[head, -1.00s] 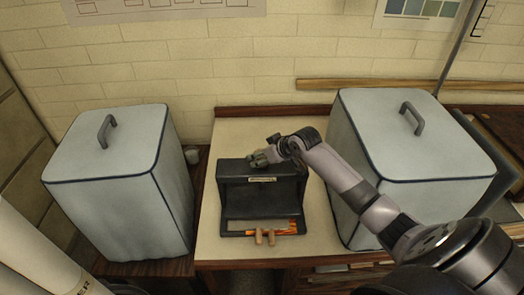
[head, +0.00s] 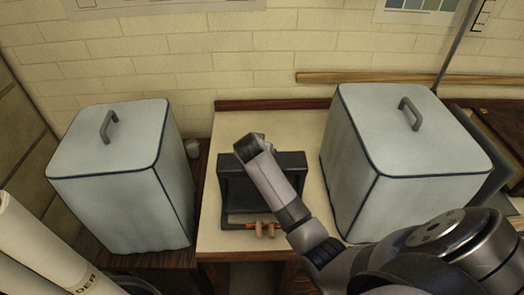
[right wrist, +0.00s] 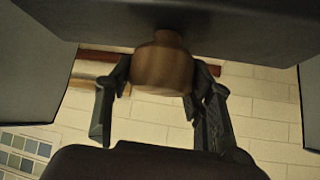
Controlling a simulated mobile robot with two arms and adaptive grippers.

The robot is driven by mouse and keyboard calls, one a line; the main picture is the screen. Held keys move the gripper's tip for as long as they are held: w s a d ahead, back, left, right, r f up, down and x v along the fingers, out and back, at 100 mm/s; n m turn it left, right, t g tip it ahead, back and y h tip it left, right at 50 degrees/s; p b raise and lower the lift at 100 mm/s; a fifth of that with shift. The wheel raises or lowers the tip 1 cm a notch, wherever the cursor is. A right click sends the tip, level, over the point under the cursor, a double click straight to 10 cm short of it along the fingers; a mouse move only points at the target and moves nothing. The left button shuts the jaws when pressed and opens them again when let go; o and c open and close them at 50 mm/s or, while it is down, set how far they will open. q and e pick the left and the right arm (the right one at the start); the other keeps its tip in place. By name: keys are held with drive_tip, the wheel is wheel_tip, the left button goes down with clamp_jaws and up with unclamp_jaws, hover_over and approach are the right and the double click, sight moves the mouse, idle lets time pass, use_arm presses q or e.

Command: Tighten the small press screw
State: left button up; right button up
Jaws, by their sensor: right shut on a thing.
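The small press (head: 233,205), a dark boxy frame, stands on the pale tabletop between two covered boxes. In the right wrist view a round brown wooden knob (right wrist: 162,68) meets the dark press surface (right wrist: 225,22), and I take it for the press screw's knob. My right gripper (right wrist: 163,80) has one finger on each side of this knob and is shut on it. In the head view my right gripper (head: 249,146) is at the top of the press, with the knob and fingertips mostly hidden by my wrist. My left gripper is not in view.
Large pale-blue covered boxes with grey handles stand left (head: 120,200) and right (head: 400,150) of the press. Two wooden pegs (head: 259,230) lie at its front, by something orange. Pale rolls (head: 35,245) stand at lower left. Bare tabletop (head: 285,125) shows behind the press.

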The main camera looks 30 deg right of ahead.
drive_tip(key=shift+w+a+f+m+g+h+b, duration=0.15)
drive_tip(key=shift+m+g+h+b, duration=0.4)
drive_tip(key=shift+m, duration=0.35)
drive_tip(key=m+g+b, duration=0.4)
drive_tip(key=m+b, duration=0.1)
drive_tip(key=b, duration=0.2)
drive_tip(key=m+g+h+b, duration=0.1)
drive_tip(key=m+g+b, duration=0.3)
drive_tip(key=b, duration=0.3)
drive_tip(key=shift+f+m, duration=0.15)
drive_tip(key=shift+m, duration=0.75)
drive_tip(key=shift+r+m+g+y+b, duration=0.25)
drive_tip(key=shift+m+g+y+b, duration=0.1)
drive_tip(key=shift+m+g+b, duration=0.9)
drive_tip(key=shift+m, duration=0.25)
drive_tip(key=o, duration=1.2)
drive_tip(key=shift+c, duration=0.2)
drive_tip(key=shift+r, duration=0.1)
wheel_tip(320, 180, up, 10)
drive_tip(key=shift+f, duration=0.1)
